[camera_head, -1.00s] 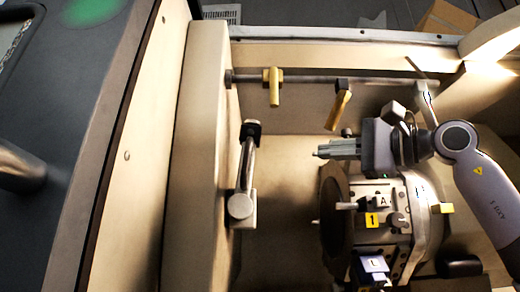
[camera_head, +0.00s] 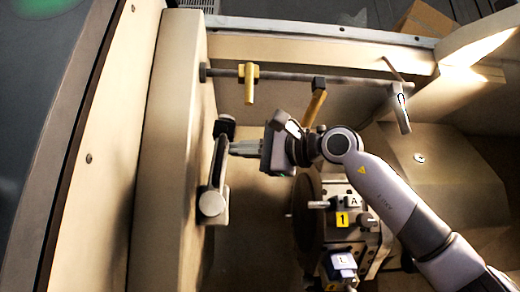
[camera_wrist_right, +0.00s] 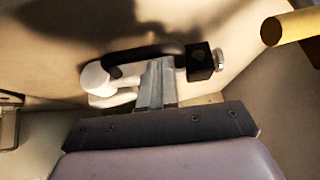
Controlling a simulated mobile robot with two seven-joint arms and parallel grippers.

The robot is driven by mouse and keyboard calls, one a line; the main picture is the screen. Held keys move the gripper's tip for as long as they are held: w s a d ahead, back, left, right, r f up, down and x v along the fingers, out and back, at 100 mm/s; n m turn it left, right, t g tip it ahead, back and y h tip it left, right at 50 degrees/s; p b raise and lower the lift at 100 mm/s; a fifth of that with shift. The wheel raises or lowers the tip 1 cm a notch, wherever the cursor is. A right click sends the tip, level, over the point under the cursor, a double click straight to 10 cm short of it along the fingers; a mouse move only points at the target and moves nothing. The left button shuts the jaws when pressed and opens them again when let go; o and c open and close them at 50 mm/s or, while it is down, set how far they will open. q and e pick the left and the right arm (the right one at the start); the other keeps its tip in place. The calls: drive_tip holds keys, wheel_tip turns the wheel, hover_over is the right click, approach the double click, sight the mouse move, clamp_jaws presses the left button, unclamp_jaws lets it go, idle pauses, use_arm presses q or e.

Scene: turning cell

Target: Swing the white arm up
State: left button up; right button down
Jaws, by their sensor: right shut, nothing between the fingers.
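The white arm (camera_head: 217,165) is on the inner side of the pale left wall. It has a round white end (camera_head: 211,203) nearest me and a black block (camera_head: 224,127) at its far end. The wrist view also shows the round white end (camera_wrist_right: 96,79) at left and the black block (camera_wrist_right: 200,61) at right. My right gripper (camera_head: 232,148) is shut and empty, its tips beside the white arm near the black block. In the wrist view the fingers (camera_wrist_right: 158,70) cover part of the arm; I cannot tell if they touch. My left gripper is out of view.
A rail (camera_head: 290,76) crosses the back, carrying a yellow nozzle (camera_head: 249,83), another yellow nozzle (camera_head: 315,105) and a grey piece (camera_head: 400,108). The turret (camera_head: 340,195), with a yellow label, stands below my right arm. Open space lies between the left wall and turret.

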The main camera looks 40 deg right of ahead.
drive_tip(key=shift+w+a, duration=0.1)
drive_tip(key=shift+a, duration=0.05)
drive_tip(key=shift+w+a+r+p, duration=0.3)
drive_tip(key=shift+a+r+p, duration=0.15)
drive_tip(key=shift+a+p, duration=0.25)
drive_tip(key=shift+d, duration=0.1)
drive_tip(key=b+v, duration=0.2)
drive_tip(key=v, duration=0.5)
idle(0.4)
